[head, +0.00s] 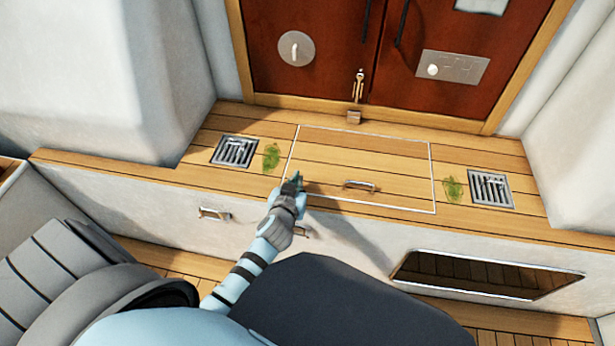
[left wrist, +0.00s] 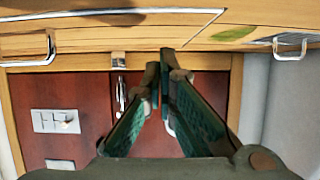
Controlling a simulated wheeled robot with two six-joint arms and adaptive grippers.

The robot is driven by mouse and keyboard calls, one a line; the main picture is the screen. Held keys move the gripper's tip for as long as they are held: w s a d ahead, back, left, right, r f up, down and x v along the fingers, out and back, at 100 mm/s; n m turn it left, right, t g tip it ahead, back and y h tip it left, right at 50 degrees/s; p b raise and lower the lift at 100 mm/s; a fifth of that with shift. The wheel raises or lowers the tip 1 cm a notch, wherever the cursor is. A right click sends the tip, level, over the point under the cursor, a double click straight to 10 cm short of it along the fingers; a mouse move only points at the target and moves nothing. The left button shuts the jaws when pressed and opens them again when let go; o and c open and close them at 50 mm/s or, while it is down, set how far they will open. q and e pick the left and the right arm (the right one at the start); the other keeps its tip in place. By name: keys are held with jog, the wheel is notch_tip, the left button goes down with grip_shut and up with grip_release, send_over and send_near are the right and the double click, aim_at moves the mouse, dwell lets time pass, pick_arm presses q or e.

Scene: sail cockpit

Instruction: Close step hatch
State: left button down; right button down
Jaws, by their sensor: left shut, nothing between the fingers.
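The step hatch (head: 380,160) is a wooden plank panel with a pale metal outline, set in the wooden step before the doors. It looks flat and level with the planks. Its small metal handle (head: 358,185) is near the front edge. My left gripper (head: 292,183) is shut and empty at the hatch's front left corner, left of the handle; I cannot tell whether it touches the wood. In the left wrist view the shut fingers (left wrist: 165,70) point towards the step, with the hatch edge (left wrist: 110,14) and a handle (left wrist: 32,52) to the left. My right gripper is not in view.
Red-brown double doors (head: 320,60) with a latch stand behind the step. Metal drain grates (head: 234,151) and (head: 490,189) flank the hatch, with green patches beside them. The white front wall has a handle (head: 214,213) and a framed dark opening (head: 485,275). Bulky white walls rise on both sides.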

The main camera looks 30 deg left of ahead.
pick_arm(q)
jog(key=shift+s+f+b, duration=0.2)
jog(key=shift+f+b, duration=0.25)
jog(key=shift+f, duration=0.25)
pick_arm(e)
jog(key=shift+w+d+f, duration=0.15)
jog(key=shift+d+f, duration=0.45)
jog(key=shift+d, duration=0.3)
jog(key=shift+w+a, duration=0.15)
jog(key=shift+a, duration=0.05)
